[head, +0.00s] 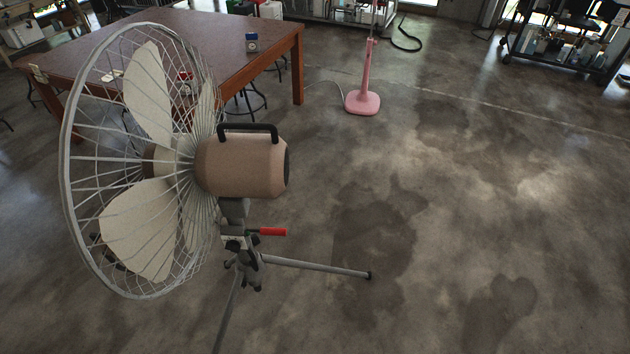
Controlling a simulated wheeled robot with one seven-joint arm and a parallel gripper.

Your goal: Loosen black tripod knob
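A large fan with a tan motor housing (240,167), a black top handle (248,128) and a wire cage (72,165) stands at the left in the head view. It is mounted on a grey tripod (315,266), with one leg stretched out to the right along the floor. A red-gripped lever (273,232) sticks out to the right below the motor. Small dark fittings (236,244) sit at the tripod's head; which of them is the black knob is too small to tell. My gripper is not in view.
A pink stand (362,102) is on the floor at top centre. A loaded cart (570,45) is at top right. The concrete floor to the right is clear.

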